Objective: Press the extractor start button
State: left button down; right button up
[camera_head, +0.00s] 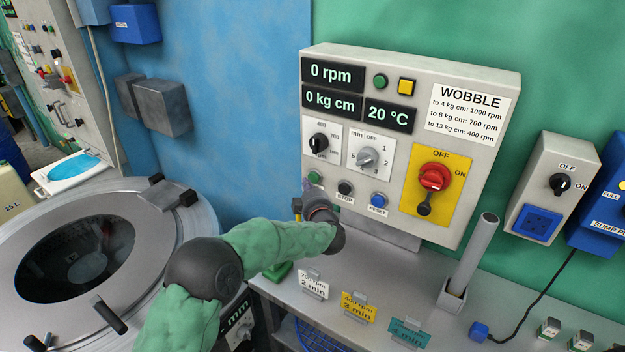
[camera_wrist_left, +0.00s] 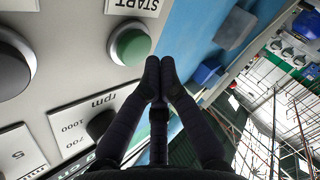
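The grey control panel (camera_head: 400,140) is on the green wall. Its green start button (camera_head: 314,177) is at the lower left, left of the black STOP button (camera_head: 345,187) and blue RESET button (camera_head: 378,200). In the left wrist view the green button (camera_wrist_left: 132,45) is large, beside an upside-down START label (camera_wrist_left: 135,5). My left gripper (camera_wrist_left: 158,72) has its dark fingertips together with nothing between them. They show just beside the green button, not over it; I cannot tell the gap to the panel. In the head view my wrist mostly hides this gripper. My right gripper is not in view.
A red rotary switch (camera_head: 435,177) on a yellow plate is at the panel's right. Below stands a metal bench with signs (camera_head: 359,306) and an upright grey tube (camera_head: 474,252). A round drum (camera_head: 180,215) is at left. The display reads 0 rpm.

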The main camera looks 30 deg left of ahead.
pick_arm(q)
jog(key=shift+w, duration=0.1)
jog(key=shift+w, duration=0.35)
